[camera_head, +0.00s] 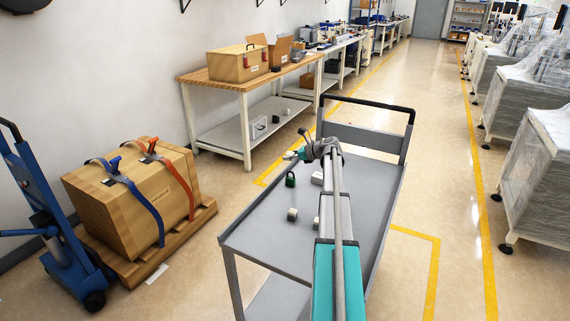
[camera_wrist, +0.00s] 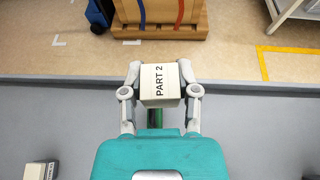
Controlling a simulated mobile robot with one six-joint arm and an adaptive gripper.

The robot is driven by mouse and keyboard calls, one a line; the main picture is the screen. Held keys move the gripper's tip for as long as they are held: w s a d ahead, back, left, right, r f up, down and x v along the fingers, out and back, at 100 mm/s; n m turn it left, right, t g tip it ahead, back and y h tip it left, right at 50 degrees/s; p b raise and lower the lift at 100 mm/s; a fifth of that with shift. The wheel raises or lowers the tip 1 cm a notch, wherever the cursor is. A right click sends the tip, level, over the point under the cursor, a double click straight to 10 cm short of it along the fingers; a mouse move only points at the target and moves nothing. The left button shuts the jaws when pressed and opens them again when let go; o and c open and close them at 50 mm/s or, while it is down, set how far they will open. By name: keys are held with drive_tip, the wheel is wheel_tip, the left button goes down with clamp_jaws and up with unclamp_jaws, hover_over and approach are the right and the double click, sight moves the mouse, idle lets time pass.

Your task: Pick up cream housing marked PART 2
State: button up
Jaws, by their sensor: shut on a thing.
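The cream housing marked PART 2 (camera_wrist: 160,82) sits between the two fingers of my gripper (camera_wrist: 160,85) in the wrist view, its lettered face toward the camera. The fingers are shut on its left and right sides. A dark green piece (camera_wrist: 155,117) shows just below the housing there; I cannot tell whether it touches it. In the head view my gripper (camera_head: 297,154) is over the grey cart (camera_head: 262,236), near its left side. The housing is too small and covered to make out clearly in that view.
On the cart stand a dark green part (camera_head: 290,179) and small pale blocks (camera_head: 292,214), (camera_head: 317,178). A strapped carton (camera_head: 132,200) on a pallet and a blue pallet jack (camera_head: 62,230) stand left. A workbench (camera_head: 240,88) is behind. Wrapped machines (camera_head: 545,165) line the right.

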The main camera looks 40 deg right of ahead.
drive_tip(key=shift+w+d+r+p, duration=0.15)
drive_tip(key=shift+w+d+r, duration=0.1)
drive_tip(key=shift+w+d, duration=0.15)
drive_tip(key=shift+w+d+r+p, duration=0.15)
drive_tip(key=shift+w+d+r, duration=0.1)
drive_tip(key=shift+d, duration=0.25)
drive_tip(key=shift+r, duration=0.1)
